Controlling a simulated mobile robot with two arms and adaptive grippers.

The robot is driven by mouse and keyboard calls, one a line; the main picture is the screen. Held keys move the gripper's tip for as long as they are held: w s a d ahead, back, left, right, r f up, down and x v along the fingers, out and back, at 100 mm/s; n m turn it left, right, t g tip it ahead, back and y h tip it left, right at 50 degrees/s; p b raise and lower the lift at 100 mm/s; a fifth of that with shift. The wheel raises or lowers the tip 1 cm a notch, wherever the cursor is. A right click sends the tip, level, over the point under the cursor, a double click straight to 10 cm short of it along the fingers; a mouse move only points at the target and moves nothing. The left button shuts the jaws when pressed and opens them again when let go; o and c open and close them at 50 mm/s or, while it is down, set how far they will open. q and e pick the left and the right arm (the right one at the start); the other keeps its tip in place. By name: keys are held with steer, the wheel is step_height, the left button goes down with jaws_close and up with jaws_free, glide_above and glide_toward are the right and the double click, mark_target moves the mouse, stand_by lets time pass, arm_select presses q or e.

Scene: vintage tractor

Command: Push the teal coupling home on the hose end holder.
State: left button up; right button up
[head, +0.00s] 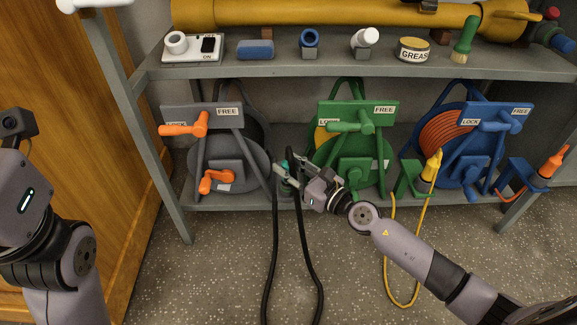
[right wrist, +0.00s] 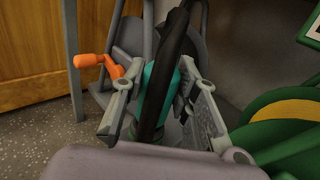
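The teal coupling (head: 285,165) is at the front of the lower shelf, between the grey and green reels. My right gripper (head: 287,168) is at it, with one finger on each side. In the right wrist view the teal coupling (right wrist: 150,76) fills the gap between the fingertips, and the fingers appear closed on it. A black hose (right wrist: 172,60) passes in front and hides part of it. The hose end holder (head: 287,188) shows as a small grey-green piece under the coupling, mostly hidden; how deep the coupling sits cannot be seen. My left arm is at the left edge, its fingers out of view.
The grey reel (head: 228,150) with orange handles is left of the gripper, the green reel (head: 352,150) close on its right, and the blue reel (head: 462,150) farther right. The upper shelf (head: 350,68) overhangs them. Black hoses (head: 273,250) and a yellow hose (head: 386,260) hang to the floor.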

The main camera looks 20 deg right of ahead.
steer(key=o, duration=0.4)
steer(key=shift+o, duration=0.2)
